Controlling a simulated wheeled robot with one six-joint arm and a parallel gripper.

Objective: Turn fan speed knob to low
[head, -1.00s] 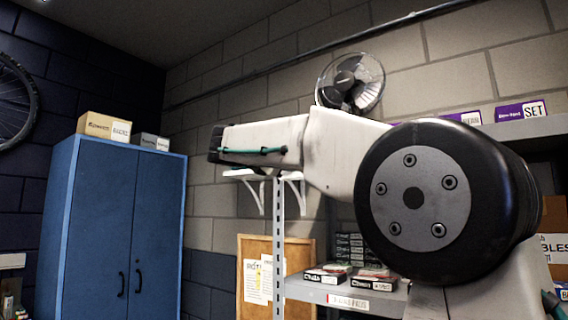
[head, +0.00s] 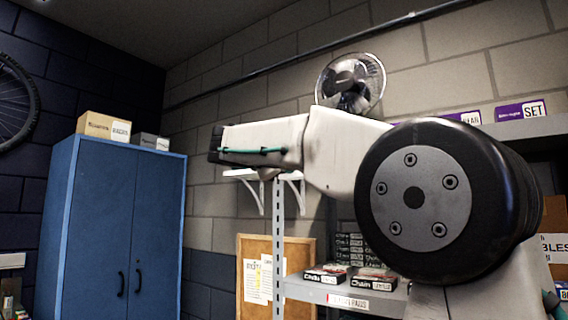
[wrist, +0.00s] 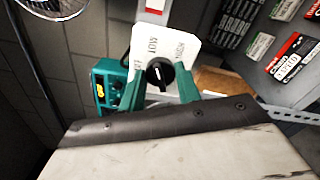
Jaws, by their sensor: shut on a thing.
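The black fan speed knob (wrist: 160,74) sits on a white plate (wrist: 171,36) marked OFF, LOW and HIGH in the wrist view. Its white pointer mark appears to point up the picture, roughly toward LOW. My gripper (wrist: 160,84) has its teal fingers on either side of the knob and is shut on it. The fan (head: 350,82) is on the wall at upper centre in the head view, and part of its cage (wrist: 56,6) shows in the wrist view.
A teal box (wrist: 109,86) is left of the plate in the wrist view. A shelf (head: 345,298) with several small boxes is below my arm in the head view. A blue cabinet (head: 120,235) stands left, and a cork board (head: 250,250) hangs behind.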

